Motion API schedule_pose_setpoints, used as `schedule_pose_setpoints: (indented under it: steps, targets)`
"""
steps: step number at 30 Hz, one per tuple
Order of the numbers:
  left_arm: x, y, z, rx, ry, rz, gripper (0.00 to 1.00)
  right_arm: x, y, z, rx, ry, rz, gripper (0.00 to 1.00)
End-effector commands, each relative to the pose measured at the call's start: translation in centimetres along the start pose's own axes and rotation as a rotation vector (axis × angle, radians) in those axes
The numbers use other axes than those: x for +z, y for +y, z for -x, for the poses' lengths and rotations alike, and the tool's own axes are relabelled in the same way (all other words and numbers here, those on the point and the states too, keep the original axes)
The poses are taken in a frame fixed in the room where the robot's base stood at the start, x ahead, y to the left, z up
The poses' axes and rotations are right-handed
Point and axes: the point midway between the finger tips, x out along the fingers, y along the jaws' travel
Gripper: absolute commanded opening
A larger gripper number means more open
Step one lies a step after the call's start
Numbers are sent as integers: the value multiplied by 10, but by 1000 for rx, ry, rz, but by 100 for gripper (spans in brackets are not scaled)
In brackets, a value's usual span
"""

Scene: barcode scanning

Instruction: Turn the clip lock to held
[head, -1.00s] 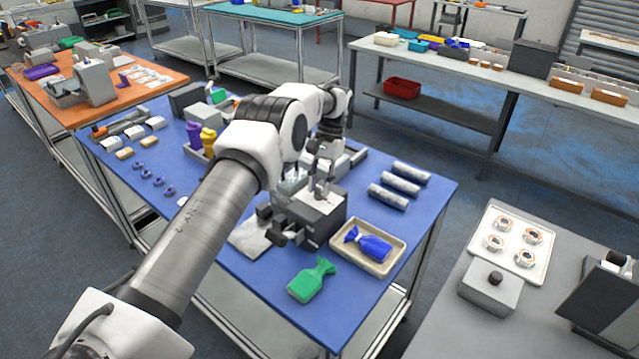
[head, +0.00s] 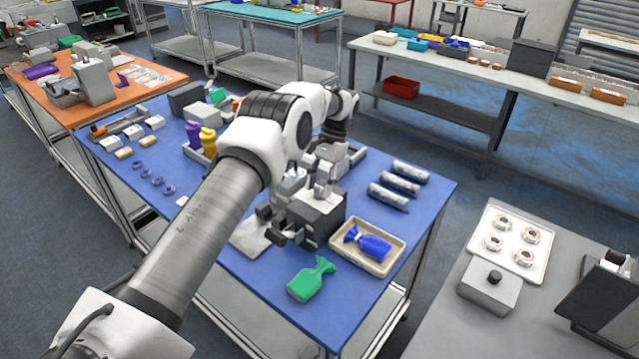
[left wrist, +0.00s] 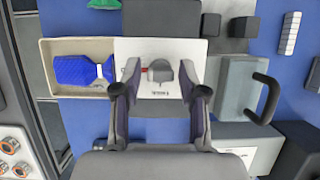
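The clip lock shows in the left wrist view as a small grey rounded knob (left wrist: 161,72) with a dark red part at its left side. It sits on a white plate (left wrist: 160,48) with small dark lettering. My left gripper (left wrist: 160,78) is open, one finger on each side of the knob, with a visible gap to each finger. In the head view my left gripper (head: 322,188) is over the dark grey box-shaped device (head: 322,222), and the knob is hard to make out there. My right gripper is in neither view.
A beige tray (head: 398,258) with a blue bag (head: 372,245) stands beside the device. A green bag (head: 308,283) lies in front. Several silver cylinders (head: 395,188) lie at the right. The blue table's (head: 425,205) right side has some free room.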

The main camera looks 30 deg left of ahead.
Motion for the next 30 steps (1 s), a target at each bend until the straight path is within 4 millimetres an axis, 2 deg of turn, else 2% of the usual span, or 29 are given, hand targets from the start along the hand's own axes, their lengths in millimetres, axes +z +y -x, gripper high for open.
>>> schedule_pose_setpoints:
  steps: [11,14,21,25,30]
  targets:
    - [2,-1,8,-2,5,2,53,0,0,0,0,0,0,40]
    - [8,-1,23,-2,7,2,53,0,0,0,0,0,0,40]
    - [29,0,74,-2,5,1,53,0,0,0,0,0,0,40]
    - [36,0,90,-1,3,1,53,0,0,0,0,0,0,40]
    - [38,0,94,-1,1,1,53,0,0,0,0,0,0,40]
